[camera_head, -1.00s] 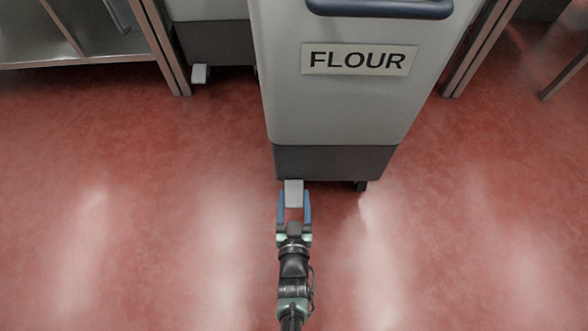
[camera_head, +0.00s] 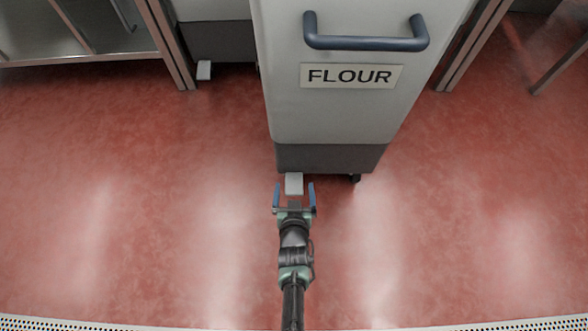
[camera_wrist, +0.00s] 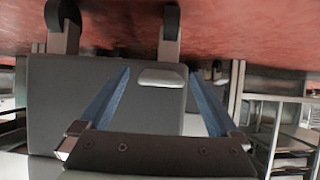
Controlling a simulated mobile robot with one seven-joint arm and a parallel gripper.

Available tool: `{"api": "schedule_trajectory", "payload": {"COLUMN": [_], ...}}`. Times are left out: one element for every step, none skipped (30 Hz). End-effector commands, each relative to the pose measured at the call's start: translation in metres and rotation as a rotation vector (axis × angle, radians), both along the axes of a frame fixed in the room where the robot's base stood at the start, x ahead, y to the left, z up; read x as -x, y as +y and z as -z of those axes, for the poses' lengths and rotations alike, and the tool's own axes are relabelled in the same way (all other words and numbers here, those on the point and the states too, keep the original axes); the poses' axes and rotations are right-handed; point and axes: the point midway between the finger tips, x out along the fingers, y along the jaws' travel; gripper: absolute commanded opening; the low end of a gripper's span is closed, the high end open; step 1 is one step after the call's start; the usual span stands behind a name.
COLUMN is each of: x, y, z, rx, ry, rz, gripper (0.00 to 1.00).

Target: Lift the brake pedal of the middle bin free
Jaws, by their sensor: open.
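The bin labelled FLOUR (camera_head: 350,120) stands upright on the red floor, pale grey with a dark grey base. Its brake pedal (camera_head: 293,182), a small light grey pad, juts from the base at the front left. In the upside-down wrist view the pedal (camera_wrist: 162,78) shows ahead of the fingers. My gripper (camera_head: 294,187) is open and empty, low in front of the bin. Its blue fingertips stand to the left and right of the pedal's near end, with gaps on both sides. Whether the fingers are level with the pedal in height is unclear.
A second bin (camera_head: 215,42) with its own light pedal (camera_head: 204,70) stands farther back to the left. Metal frame legs (camera_head: 168,45) flank the FLOUR bin, with a shelf at the left. The red floor (camera_head: 130,200) in front is clear.

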Motion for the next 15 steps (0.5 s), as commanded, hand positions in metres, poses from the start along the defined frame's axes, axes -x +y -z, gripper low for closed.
{"api": "schedule_trajectory", "payload": {"x": [0.005,0.008,0.011,0.014,0.017,0.021,0.024,0.026,0.030,0.033,0.036,0.040,0.042,0.045,0.048], "y": [0.001,0.001,0.001,0.001,0.001,0.001,0.001,0.001,0.001,0.001,0.001,0.001,0.001,0.001,0.001], "z": [-0.009,-0.011,-0.013,-0.014,-0.016,-0.018,-0.019,-0.021,-0.023,-0.025,-0.026,-0.028,-0.030,-0.031,-0.032], "rx": [0.000,0.000,0.000,0.000,0.000,0.000,0.000,0.000,0.000,-0.001,0.000,0.000,0.000,0.000,0.000], "ry": [0.003,0.003,0.003,0.003,0.003,0.003,0.004,0.003,0.003,0.003,0.003,0.003,0.002,0.002,0.002], "rz": [-0.001,-0.001,-0.001,-0.001,-0.001,-0.001,-0.001,-0.001,-0.001,0.000,-0.001,-0.001,-0.001,-0.001,-0.002], "gripper": [0.97,0.97,0.97,0.97,0.97,0.97,0.97,0.97,0.97,0.97,0.97,0.97,0.97,0.97,0.97]}}
